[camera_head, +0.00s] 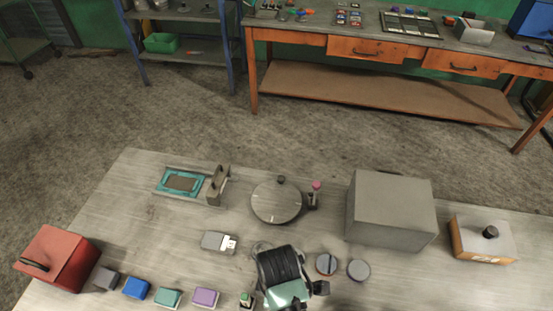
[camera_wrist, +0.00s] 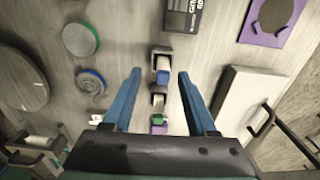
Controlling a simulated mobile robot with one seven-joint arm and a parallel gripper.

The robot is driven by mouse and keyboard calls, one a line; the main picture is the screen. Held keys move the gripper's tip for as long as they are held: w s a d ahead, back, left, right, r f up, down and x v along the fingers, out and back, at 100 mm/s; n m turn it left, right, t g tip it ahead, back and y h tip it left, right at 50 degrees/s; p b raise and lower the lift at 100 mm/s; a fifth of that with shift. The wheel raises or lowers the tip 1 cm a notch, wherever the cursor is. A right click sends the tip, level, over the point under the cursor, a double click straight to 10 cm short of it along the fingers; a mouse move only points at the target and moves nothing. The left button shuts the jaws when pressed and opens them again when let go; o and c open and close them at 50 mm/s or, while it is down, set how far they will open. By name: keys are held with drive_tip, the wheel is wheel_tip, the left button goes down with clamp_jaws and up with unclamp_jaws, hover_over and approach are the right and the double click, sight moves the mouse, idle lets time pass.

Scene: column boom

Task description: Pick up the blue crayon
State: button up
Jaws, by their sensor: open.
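In the wrist view my gripper (camera_wrist: 160,72) is open, with its two blue fingers spread apart. A small blue piece (camera_wrist: 162,76), which looks like the blue crayon, sits in a small holder between the fingertips. I see no contact with either finger. Most of its length is hidden by the steep view. Closer to the palm, a small green piece (camera_wrist: 157,118) and a purple piece (camera_wrist: 159,129) also lie between the fingers. I cannot pick out the blue crayon for certain in the head view.
In the wrist view, round lids (camera_wrist: 80,39) lie to the left and a white box (camera_wrist: 245,95) stands close on the right. In the head view, a grey box (camera_head: 390,208), a red box (camera_head: 62,255) and a blue block (camera_head: 136,288) are on the table.

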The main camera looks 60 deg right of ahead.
drive_tip(key=shift+a+f, duration=0.15)
drive_tip(key=shift+f, duration=0.9)
drive_tip(key=shift+a+f, duration=0.1)
drive_tip(key=shift+f, duration=0.9)
clamp_jaws()
